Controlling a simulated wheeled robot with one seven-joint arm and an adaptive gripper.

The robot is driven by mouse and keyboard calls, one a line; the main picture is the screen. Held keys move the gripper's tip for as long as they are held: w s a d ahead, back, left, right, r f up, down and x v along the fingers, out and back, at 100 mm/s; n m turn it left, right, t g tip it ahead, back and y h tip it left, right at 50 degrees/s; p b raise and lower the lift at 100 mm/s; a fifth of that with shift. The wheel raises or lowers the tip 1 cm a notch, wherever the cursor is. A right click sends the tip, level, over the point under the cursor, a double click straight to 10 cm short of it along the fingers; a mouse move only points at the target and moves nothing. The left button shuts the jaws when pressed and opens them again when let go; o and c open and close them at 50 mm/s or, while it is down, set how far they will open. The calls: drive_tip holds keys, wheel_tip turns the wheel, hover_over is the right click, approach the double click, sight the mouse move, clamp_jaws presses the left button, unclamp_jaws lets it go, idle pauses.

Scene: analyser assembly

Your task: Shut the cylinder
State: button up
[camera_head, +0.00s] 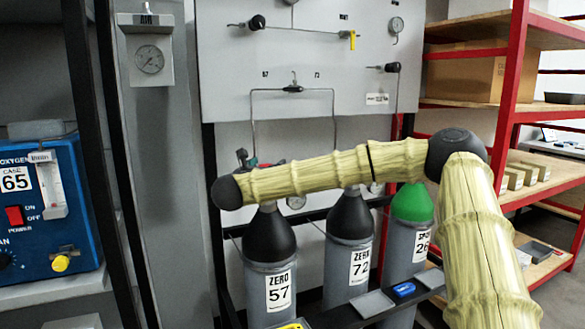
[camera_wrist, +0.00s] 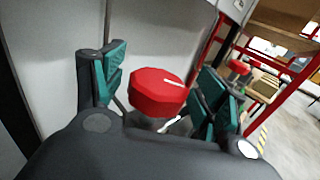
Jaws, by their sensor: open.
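Three grey cylinders stand in a rack in the head view: ZERO 57 (camera_head: 270,262) and ZERO 72 (camera_head: 347,250), both black-topped, and a green-topped one labelled 26 (camera_head: 408,235). My arm crosses in front of their tops and hides most of the valves. In the wrist view, a red faceted valve knob (camera_wrist: 158,92) with a white mark sits between the fingers of my gripper (camera_wrist: 162,82). The gripper is open, with green-padded fingers on either side of the knob; I see gaps on both sides. Which cylinder this knob belongs to is not clear.
Another red knob (camera_wrist: 240,68) stands to the right in the wrist view, close to the right finger. Behind the cylinders is a grey panel (camera_head: 300,70) with gauges and tubing. A blue analyser box (camera_head: 45,210) is at the left, and red-framed shelves (camera_head: 510,90) at the right.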

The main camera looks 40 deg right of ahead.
drive_tip(key=n+t+y+p, duration=0.1)
drive_tip(key=n+t+y, duration=0.1)
drive_tip(key=n+t+y+p, duration=0.1)
drive_tip(key=t+y+p, duration=0.1)
drive_tip(key=shift+d+r+n+p, duration=0.1)
drive_tip(key=shift+r+n+p, duration=0.1)
drive_tip(key=shift+n+p, duration=0.15)
drive_tip(key=n+t+y+p, duration=0.3)
drive_tip(key=n+y, duration=0.1)
drive_tip(key=y, duration=0.1)
drive_tip(key=shift+f+n+t+y+p, duration=0.1)
drive_tip(key=shift+n+t+y+p, duration=0.3)
drive_tip(key=shift+n+y, duration=1.15)
drive_tip(key=shift+f+n+t+y+p, duration=0.1)
drive_tip(key=shift+n+y+p, duration=0.6)
drive_tip(key=shift+y, duration=1.55)
drive_tip(key=shift+y, duration=0.3)
drive_tip(key=s+d+p, duration=0.1)
drive_tip(key=s+p, duration=0.6)
drive_tip(key=s, duration=0.3)
drive_tip(key=shift+s+d+n, duration=0.15)
drive_tip(key=shift+s+n, duration=0.15)
